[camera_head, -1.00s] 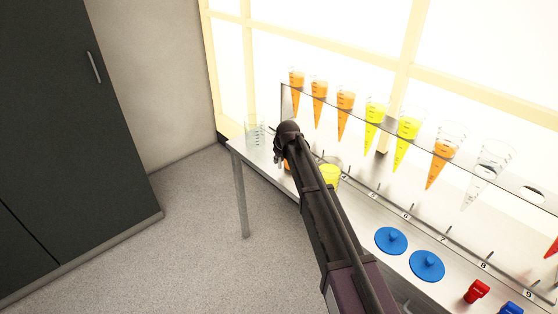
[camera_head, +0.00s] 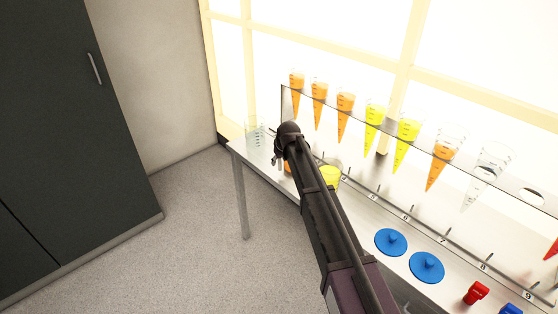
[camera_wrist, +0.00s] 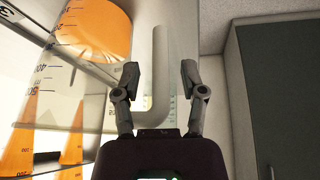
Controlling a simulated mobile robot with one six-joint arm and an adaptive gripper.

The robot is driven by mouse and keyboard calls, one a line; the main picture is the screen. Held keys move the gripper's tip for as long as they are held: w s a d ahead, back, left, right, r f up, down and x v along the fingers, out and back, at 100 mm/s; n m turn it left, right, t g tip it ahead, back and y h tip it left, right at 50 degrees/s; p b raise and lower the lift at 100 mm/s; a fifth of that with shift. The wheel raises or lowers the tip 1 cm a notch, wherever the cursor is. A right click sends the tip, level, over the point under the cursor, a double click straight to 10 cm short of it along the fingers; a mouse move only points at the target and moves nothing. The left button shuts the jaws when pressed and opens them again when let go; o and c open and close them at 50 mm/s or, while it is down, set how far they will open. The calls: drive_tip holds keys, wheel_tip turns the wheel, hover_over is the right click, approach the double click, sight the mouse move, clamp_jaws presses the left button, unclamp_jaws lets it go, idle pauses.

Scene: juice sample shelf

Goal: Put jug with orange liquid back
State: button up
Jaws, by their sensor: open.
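The jug with orange liquid (camera_wrist: 95,35) is at the upper left of the wrist view, with graduation marks on its clear wall. Its pale handle (camera_wrist: 158,100) runs between the two fingers of my gripper (camera_wrist: 159,70). The fingers are spread, with visible gaps to the handle on both sides. In the head view my gripper (camera_head: 280,158) is over the far left end of the bench. It hides most of the jug there; only a bit of orange (camera_head: 287,167) shows beside it.
An empty clear jug (camera_head: 255,130) stands at the bench's far left corner, and a yellow jug (camera_head: 329,175) is right of my arm. A clear rack (camera_head: 455,96) holds several orange and yellow cones. Two blue lids (camera_head: 427,266) lie in front.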

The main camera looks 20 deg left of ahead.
drive_tip(key=p+v, duration=1)
drive_tip(key=v, duration=0.1)
drive_tip(key=shift+r, duration=0.3)
drive_tip(key=shift+s, duration=0.1)
drive_tip(key=shift+d, duration=0.1)
idle(0.8)
drive_tip(key=d, duration=0.5)
drive_tip(key=d+m, duration=0.1)
drive_tip(key=d, duration=0.3)
drive_tip(key=s+d+m+h, duration=0.1)
drive_tip(key=d, duration=0.4)
drive_tip(key=shift+d+f, duration=0.3)
drive_tip(key=s+d+m+g+h, duration=0.1)
drive_tip(key=s+d+m, duration=0.2)
drive_tip(key=d, duration=0.9)
drive_tip(key=s+d+m+g, duration=0.1)
drive_tip(key=s+d+m, duration=0.2)
drive_tip(key=s+d, duration=0.6)
drive_tip(key=s+d+f+m+g+h, duration=0.1)
drive_tip(key=s+d+m, duration=0.2)
drive_tip(key=d, duration=1.2)
drive_tip(key=s, duration=0.3)
drive_tip(key=shift+s+d+h, duration=0.3)
drive_tip(key=shift+d, duration=0.05)
